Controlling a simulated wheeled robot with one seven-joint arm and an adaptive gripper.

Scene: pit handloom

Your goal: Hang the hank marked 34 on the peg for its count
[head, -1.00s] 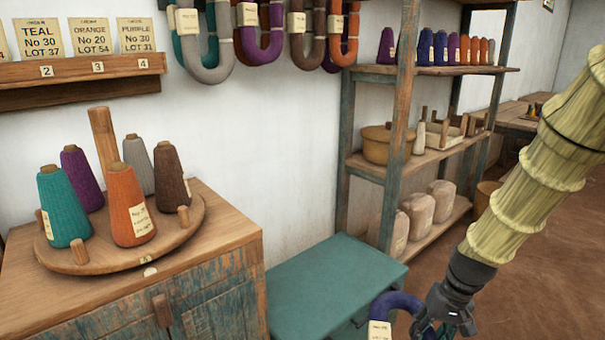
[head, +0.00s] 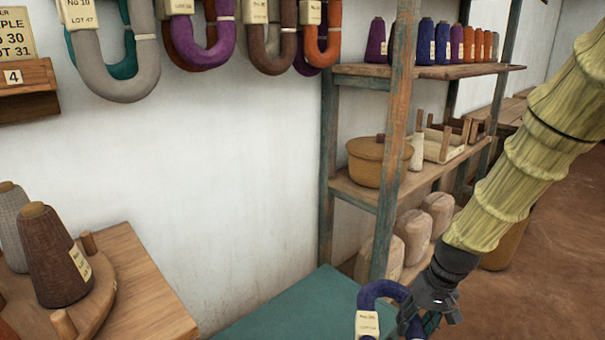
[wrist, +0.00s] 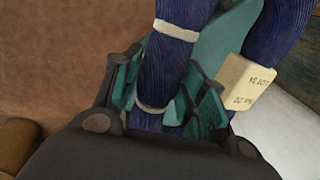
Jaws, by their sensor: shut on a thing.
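A dark blue hank (head: 382,290) with a cream tag (head: 367,323) is in my gripper (head: 408,318), low in the head view. In the wrist view the green fingers (wrist: 165,95) are shut around one limb of the blue hank (wrist: 170,60). Its tag (wrist: 249,84) is upside down there and the print is hard to read for sure. Along the top of the head view, a grey hank tagged No 10 (head: 118,75), a purple hank (head: 205,50), a brown hank (head: 270,55) and an orange hank (head: 322,50) hang on the wall. Their pegs are out of frame.
A green surface (head: 290,310) lies below the wall, left of the held hank. The white wall between is bare.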

